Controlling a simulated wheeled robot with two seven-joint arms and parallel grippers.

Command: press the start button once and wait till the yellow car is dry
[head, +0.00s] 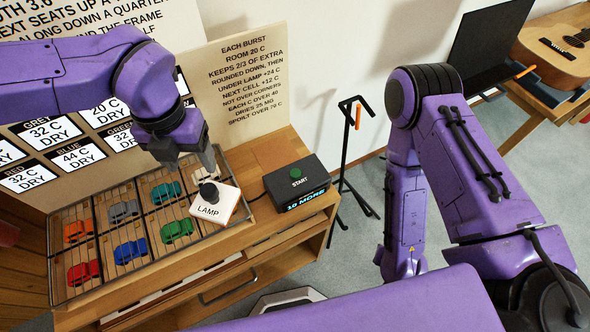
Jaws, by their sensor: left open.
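The start button (295,173) is a green knob on a black box marked START, whose front display reads "10 MORE". My left gripper (206,164) is open, pointing down just above the black knob of the white lamp block (213,208), left of the start box. I cannot tell whether its fingers touch the knob. I see no yellow car; the lamp and gripper cover part of the right end of the tray (110,290). My right arm is at the right, and its gripper does not show.
The tray holds orange (78,231), grey (123,211), teal (166,192), red (83,272), blue (130,251) and green (176,230) cars. A card board (60,155) behind shows temperatures and DRY; my arm hides part. A black stand (350,165) is right of the bench.

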